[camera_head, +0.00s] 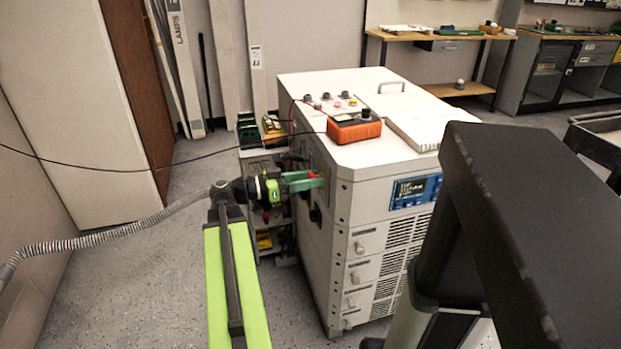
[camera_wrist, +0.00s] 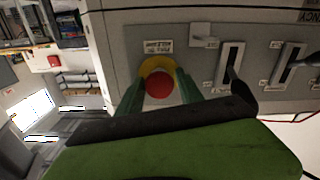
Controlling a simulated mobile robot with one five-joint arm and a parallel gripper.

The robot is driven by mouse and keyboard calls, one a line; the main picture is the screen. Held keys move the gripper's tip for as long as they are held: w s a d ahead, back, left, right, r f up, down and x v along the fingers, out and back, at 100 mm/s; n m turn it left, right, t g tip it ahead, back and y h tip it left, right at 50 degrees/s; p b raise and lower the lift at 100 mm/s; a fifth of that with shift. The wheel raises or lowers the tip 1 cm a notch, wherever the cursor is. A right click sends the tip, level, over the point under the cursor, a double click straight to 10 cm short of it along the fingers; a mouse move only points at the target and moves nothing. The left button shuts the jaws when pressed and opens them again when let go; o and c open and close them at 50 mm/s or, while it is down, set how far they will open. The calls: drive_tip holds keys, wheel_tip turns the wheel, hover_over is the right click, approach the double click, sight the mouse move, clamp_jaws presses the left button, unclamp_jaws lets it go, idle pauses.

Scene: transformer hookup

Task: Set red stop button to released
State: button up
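The red stop button (camera_wrist: 158,84) sits in a yellow collar (camera_wrist: 157,64) on the side panel of the white cabinet (camera_head: 375,173). A small label is beside the collar in the wrist view. My gripper (camera_wrist: 160,82) has its green fingers on either side of the button, with the tips by the collar. The fingers are apart; I cannot tell whether they touch the button. In the head view, my gripper (camera_head: 312,180) reaches to the cabinet's left side and largely hides the button. Whether the button is pressed or released is not clear.
Two lever switches (camera_wrist: 231,65) (camera_wrist: 287,66) stand right of the button on the same panel. An orange meter (camera_head: 354,128) lies on the cabinet top, with cables. A low cart (camera_head: 262,160) stands close to the cabinet's left side. Floor at the left is clear.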

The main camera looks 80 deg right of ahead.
clamp_jaws()
drive_tip(key=shift+w, duration=0.15)
drive_tip(key=shift+w+a, duration=0.2)
drive_tip(key=shift+w, duration=0.25)
drive_tip(key=shift+o, duration=2)
unclamp_jaws()
drive_tip(key=shift+w+a, duration=0.1)
